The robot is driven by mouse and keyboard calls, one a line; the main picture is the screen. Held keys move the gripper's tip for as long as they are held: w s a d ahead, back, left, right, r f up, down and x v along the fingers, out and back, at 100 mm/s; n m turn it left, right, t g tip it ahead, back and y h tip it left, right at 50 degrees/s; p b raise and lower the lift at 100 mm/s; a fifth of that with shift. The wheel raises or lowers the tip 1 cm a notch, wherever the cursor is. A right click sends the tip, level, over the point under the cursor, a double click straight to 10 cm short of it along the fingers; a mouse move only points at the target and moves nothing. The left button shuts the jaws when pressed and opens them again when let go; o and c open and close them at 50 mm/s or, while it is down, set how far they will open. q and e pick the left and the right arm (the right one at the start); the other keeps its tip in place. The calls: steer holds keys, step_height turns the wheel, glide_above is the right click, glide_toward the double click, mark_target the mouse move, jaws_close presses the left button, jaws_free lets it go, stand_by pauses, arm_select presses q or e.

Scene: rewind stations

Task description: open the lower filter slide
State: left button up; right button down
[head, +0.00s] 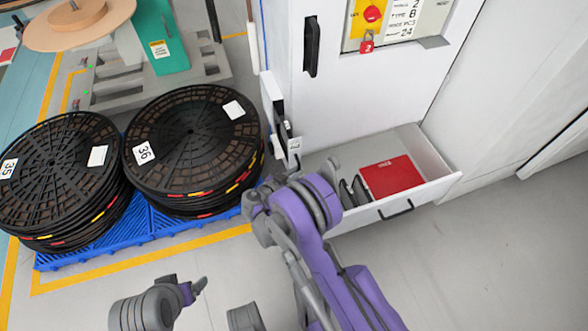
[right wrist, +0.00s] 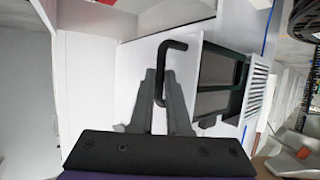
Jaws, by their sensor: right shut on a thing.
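The white front of a filter slide (right wrist: 135,85) fills the middle of the right wrist view, with a black bar handle (right wrist: 177,45) on it. A dark frame with grey panels (right wrist: 215,100) shows beside this front, toward a slatted vent. My right gripper (right wrist: 163,88) is shut on the handle. In the head view the slide fronts (head: 294,146) stand at the left side of the white cabinet, and my right wrist covers much of that spot. I cannot make out the lower slide's full outline. My left gripper (head: 196,289) is low in the head view, away from the cabinet; its jaws are unclear.
A bottom drawer (head: 440,178) of the cabinet (head: 385,95) stands open beside my right wrist, holding a red item (head: 387,176). Black reels (head: 195,140) stand on a blue pallet (head: 90,250) at left. The floor at lower right is clear.

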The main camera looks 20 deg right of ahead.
steer(key=shift+s, duration=1.55)
steer(key=c, duration=1.2)
jaws_free()
steer(key=shift+o, duration=0.2)
steer(key=p+v, duration=0.1)
steer(key=v, duration=1)
steer(key=shift+p, duration=0.4)
steer(key=shift+d, duration=0.1)
